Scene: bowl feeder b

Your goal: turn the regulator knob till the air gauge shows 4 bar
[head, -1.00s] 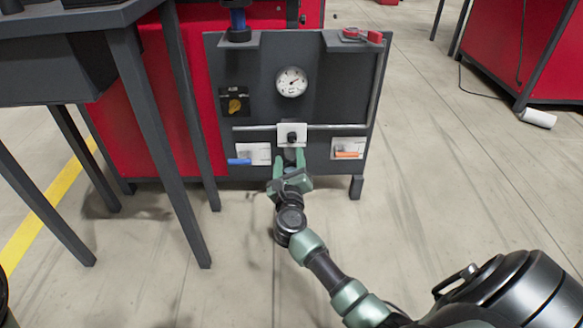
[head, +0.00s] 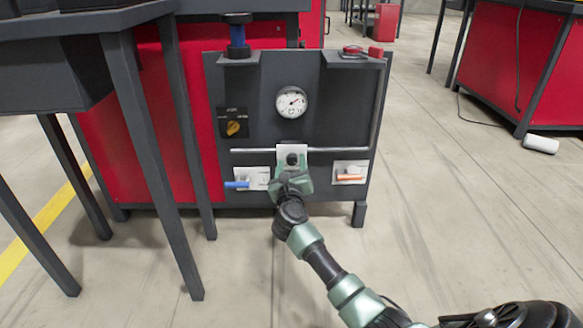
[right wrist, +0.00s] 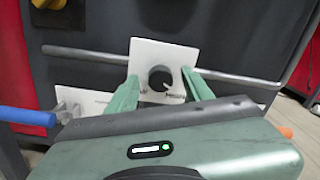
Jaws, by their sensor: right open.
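The air gauge (head: 291,102) is a round white dial on the dark panel; its needle points to the upper right, but its numbers are too small to read. Below it, a black round knob (head: 292,159) sits on a white plate (head: 283,150). My right gripper (head: 292,172) is right in front of this plate. In the right wrist view the open green fingers (right wrist: 162,92) stand on either side of the knob (right wrist: 160,76), slightly below its middle. No contact with the knob is visible. My left gripper is not in view.
A grey horizontal bar (head: 340,149) crosses the panel behind the plate. A blue lever (head: 238,184) is to its left, an orange lever (head: 350,177) to its right. A yellow selector (head: 233,128) is at upper left. A dark table (head: 150,170) stands at left.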

